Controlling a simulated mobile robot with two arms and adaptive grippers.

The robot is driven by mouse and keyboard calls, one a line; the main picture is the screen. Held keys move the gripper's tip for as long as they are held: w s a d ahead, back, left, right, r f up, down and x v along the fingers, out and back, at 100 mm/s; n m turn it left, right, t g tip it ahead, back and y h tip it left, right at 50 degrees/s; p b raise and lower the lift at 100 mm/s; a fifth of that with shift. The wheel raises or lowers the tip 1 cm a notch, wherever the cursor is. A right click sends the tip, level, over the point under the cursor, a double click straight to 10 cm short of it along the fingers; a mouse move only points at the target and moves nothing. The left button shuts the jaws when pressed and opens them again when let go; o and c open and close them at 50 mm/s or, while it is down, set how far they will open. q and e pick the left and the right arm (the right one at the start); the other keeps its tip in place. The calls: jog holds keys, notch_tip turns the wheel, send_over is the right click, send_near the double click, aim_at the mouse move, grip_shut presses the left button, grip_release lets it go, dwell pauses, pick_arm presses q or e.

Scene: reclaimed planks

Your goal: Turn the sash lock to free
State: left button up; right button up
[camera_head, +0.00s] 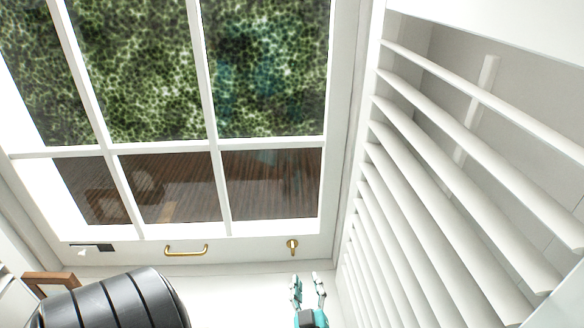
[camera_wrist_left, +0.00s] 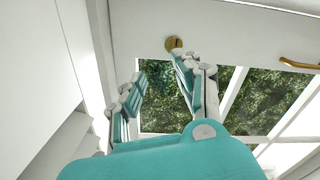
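The brass sash lock (camera_head: 292,246) is on the white bottom rail of the window (camera_head: 240,247), toward its right end. It has a round top and a short part pointing down in the head view. My left gripper (camera_head: 306,281) is just below it, fingers apart and nothing between them. In the left wrist view the lock (camera_wrist_left: 173,43) shows as a brass disc beside the tip of the right-hand finger of my left gripper (camera_wrist_left: 158,66). I cannot tell whether they touch. The finger may hide part of the lock there. My right gripper is not in view.
A brass pull handle (camera_head: 186,250) is left of the lock on the same rail, and a black bar (camera_head: 92,246) is further left. White slatted shutters (camera_head: 450,180) stand close on the right. A brown wooden piece (camera_head: 50,279) is at lower left.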

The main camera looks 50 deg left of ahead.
pick_arm(q)
jog(key=shift+p+v, duration=0.45)
jog(key=shift+v, duration=1.4)
jog(key=shift+p+v, duration=0.45)
jog(key=shift+v, duration=2.35)
jog(key=shift+r+p, duration=0.1)
jog(key=shift+p, duration=0.25)
notch_tip(320, 180, up, 10)
